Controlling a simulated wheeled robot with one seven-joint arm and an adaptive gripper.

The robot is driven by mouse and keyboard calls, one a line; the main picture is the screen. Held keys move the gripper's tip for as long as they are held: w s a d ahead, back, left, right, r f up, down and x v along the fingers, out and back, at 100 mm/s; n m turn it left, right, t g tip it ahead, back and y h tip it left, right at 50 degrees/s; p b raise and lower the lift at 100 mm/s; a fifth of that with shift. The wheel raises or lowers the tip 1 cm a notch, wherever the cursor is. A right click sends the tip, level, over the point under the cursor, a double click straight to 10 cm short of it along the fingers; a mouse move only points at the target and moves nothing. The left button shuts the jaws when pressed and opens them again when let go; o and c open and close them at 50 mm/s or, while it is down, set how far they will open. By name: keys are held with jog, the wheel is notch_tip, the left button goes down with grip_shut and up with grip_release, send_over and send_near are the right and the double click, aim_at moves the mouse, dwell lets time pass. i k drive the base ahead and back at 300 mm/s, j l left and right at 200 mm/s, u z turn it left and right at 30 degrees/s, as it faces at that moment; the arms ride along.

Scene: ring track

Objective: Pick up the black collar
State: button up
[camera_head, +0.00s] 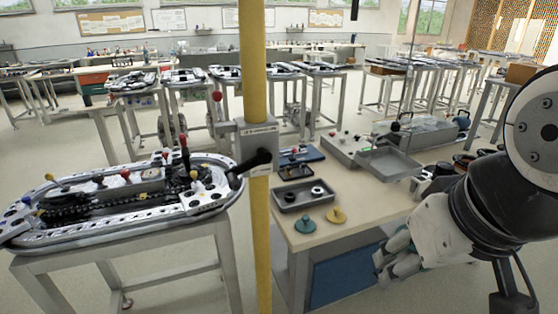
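Small dark ring-shaped parts, which may include the black collar, sit in a shallow grey tray (304,204) near the left front of the workbench. More dark round parts (464,161) lie at the bench's right, partly behind my arm. I cannot tell for sure which one is the collar. My gripper (388,262) hangs at the bench's front right, below the top's level in the picture and apart from the tray. Its finger opening is unclear.
An empty grey bin (388,165) stands behind. A yellow post (254,120) rises left of the bench. The ring track (120,210) stands on its own table at left.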

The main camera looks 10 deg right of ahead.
aim_at(289, 196)
jog(key=i+l+u, duration=0.5)
jog(key=i+l, duration=0.35)
jog(key=l, duration=0.15)
